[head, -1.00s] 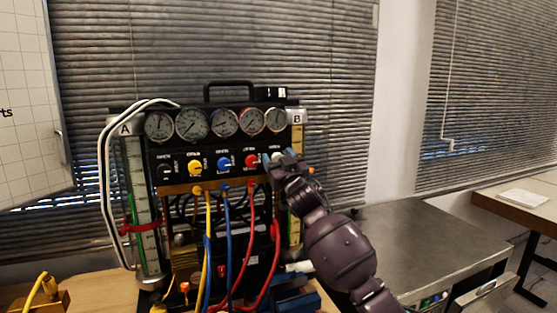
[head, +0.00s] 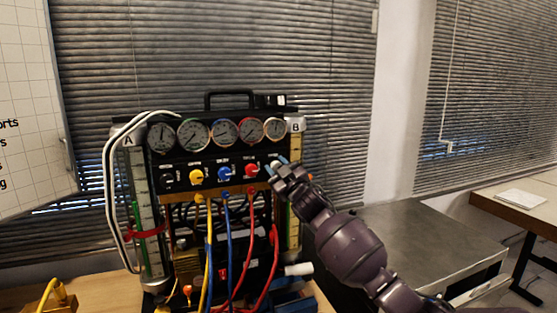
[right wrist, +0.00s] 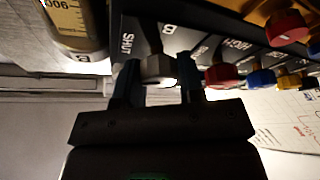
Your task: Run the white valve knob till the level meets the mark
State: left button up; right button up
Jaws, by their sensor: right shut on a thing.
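The white valve knob (right wrist: 158,68) is at the right end of the rig's knob row. In the right wrist view it sits between the two blue fingertips of my right gripper (right wrist: 158,82), which is shut on it. In the head view my right gripper (head: 282,170) covers most of this knob. The gauge rig (head: 215,155) carries tube A (head: 148,240) at left, with a green column and a red band. Tube B (head: 295,190), with a yellowish scale, is at right, partly behind my gripper. Its level against a mark is too small to read. My left gripper is out of view.
Yellow (head: 196,177), blue (head: 224,172) and red (head: 252,170) knobs sit left of the white one. Several hoses hang in front of the rig. A grey-topped cabinet (head: 420,240) stands at right.

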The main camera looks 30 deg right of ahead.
jog(key=shift+r+n+y+p, duration=0.15)
jog(key=shift+n+y+p, duration=0.2)
jog(key=shift+n, duration=0.25)
jog(key=o, duration=0.9)
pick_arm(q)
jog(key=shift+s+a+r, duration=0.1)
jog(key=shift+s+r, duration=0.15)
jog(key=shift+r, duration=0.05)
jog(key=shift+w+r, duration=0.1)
pick_arm(e)
jog(key=shift+s, duration=0.1)
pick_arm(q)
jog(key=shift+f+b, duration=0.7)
pick_arm(e)
jog(key=v, duration=1)
jog(key=shift+s, duration=0.3)
